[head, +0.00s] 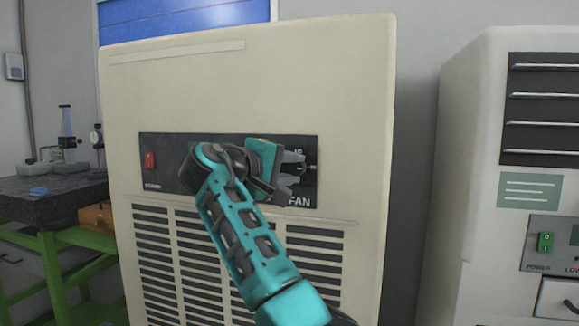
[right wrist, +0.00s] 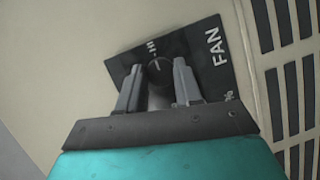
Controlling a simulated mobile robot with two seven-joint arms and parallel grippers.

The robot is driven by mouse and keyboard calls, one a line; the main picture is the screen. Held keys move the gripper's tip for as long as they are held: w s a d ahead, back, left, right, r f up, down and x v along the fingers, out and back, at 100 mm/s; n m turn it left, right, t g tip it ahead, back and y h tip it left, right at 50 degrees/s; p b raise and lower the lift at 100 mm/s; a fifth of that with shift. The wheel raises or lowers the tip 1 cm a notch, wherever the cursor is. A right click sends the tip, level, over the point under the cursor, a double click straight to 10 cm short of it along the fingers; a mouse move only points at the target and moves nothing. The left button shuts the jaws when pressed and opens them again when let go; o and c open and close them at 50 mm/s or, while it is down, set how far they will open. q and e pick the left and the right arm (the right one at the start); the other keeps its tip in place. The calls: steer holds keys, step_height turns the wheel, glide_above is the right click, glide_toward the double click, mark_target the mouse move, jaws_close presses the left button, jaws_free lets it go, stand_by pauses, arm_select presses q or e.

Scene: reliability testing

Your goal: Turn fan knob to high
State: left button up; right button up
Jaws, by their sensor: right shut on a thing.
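The fan knob (right wrist: 160,72) is a dark round knob on a black panel marked FAN, seen in the right wrist view between my fingers. An "HI" mark shows on the panel just beyond it. My right gripper (right wrist: 160,85) is shut on the knob, one finger on each side. In the head view the right gripper (head: 292,172) is at the right end of the black control panel (head: 228,142) on the beige cabinet. There the gripper and wrist hide the knob and most of its markings. My left gripper is not in view.
A red power switch (head: 150,160) is at the panel's left end. Vent slats (head: 165,245) lie below. A second beige cabinet (head: 470,130) with a green switch (head: 545,242) stands at the right. A green-framed bench (head: 55,240) with instruments is at the left.

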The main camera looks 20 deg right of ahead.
steer(key=shift+f, duration=0.1)
steer(key=o, duration=1)
steer(key=shift+a, duration=0.1)
steer(key=b+v, duration=0.1)
steer(key=v, duration=1.1)
steer(key=shift+s+a, duration=0.2)
steer(key=shift+a, duration=0.1)
